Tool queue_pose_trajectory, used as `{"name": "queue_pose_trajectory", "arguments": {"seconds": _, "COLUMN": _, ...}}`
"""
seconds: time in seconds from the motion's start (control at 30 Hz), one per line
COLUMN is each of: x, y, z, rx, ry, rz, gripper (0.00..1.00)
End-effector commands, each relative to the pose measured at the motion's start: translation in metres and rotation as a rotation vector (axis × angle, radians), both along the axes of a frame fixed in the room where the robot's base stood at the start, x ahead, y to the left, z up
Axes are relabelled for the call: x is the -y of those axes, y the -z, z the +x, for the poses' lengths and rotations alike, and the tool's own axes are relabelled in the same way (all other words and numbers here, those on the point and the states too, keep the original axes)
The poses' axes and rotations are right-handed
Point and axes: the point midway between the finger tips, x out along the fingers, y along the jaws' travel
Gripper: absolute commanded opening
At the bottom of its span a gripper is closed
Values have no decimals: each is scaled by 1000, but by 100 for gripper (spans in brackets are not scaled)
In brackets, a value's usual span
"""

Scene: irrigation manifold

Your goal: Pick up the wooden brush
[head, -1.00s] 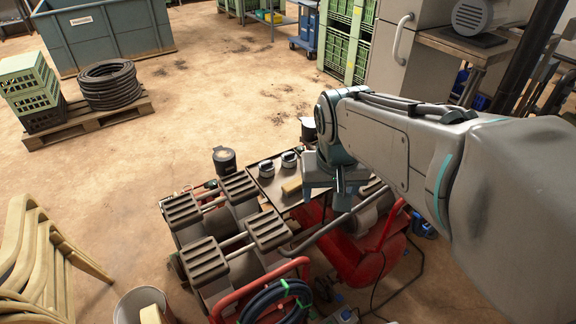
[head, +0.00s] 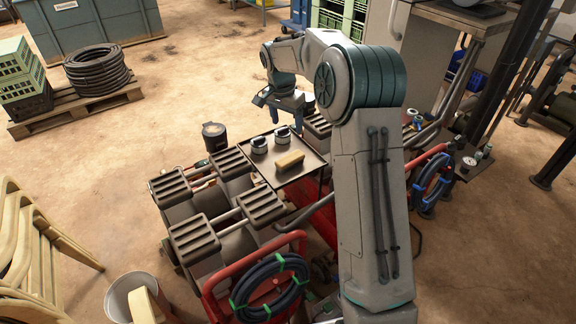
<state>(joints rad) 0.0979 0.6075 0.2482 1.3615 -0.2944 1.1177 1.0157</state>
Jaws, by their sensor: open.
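The wooden brush (head: 290,161) looks like a small tan block lying on a dark metal tray (head: 284,178); its bristles cannot be made out. It lies near the tray's middle right, in clear view. My gripper (head: 268,112) points down at the far side of the tray, above and beyond the brush and apart from it. The gripper is open and holds nothing.
Two round metal fittings (head: 259,145) (head: 282,136) stand on the tray beyond the brush. A dark canister (head: 214,137) stands left of the tray. Ridged grey-lidded filter units (head: 194,239) and a coiled blue hose (head: 268,288) are nearer.

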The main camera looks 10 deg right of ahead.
Motion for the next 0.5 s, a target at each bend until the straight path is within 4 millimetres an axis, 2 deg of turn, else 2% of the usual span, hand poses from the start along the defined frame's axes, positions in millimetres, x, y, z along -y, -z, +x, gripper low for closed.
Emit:
{"name": "queue_pose_trajectory", "arguments": {"seconds": 0.03, "x": 1, "y": 20, "z": 12, "rx": -5, "ry": 36, "rz": 9, "gripper": 66}}
{"name": "queue_pose_trajectory", "arguments": {"seconds": 0.2, "x": 3, "y": 54, "z": 38, "rx": -10, "ry": 137, "rz": 23, "gripper": 66}}
{"name": "queue_pose_trajectory", "arguments": {"seconds": 0.33, "x": 5, "y": 67, "z": 47, "rx": -8, "ry": 178, "rz": 28, "gripper": 66}}
{"name": "queue_pose_trajectory", "arguments": {"seconds": 0.5, "x": 7, "y": 84, "z": 50, "rx": -13, "ry": 191, "rz": 29, "gripper": 66}}
